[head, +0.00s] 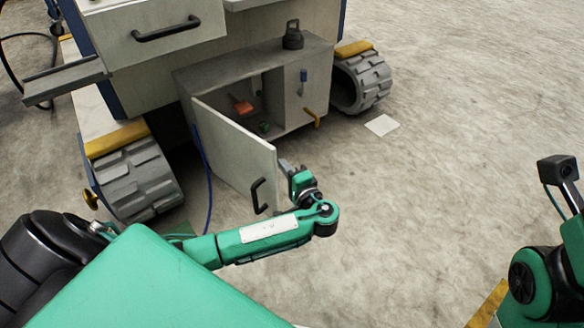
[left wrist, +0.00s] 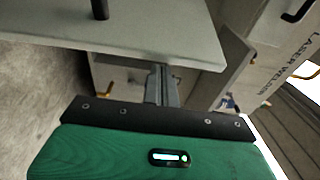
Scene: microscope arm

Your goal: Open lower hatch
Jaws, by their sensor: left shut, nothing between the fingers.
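The lower hatch (head: 235,152) is a pale grey door with a black handle (head: 259,195), standing swung wide open from the low cabinet (head: 292,112). In the left wrist view the shut fingers (left wrist: 160,85) reach toward the door panel (left wrist: 150,40), with the handle (left wrist: 99,9) at the top.
A dark bottle (head: 292,35) stands on the cabinet top. Treaded wheels (head: 138,180) flank the cabinet. A white sheet (head: 381,125) lies on the open floor to the right. A blue cable hangs left of the door.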

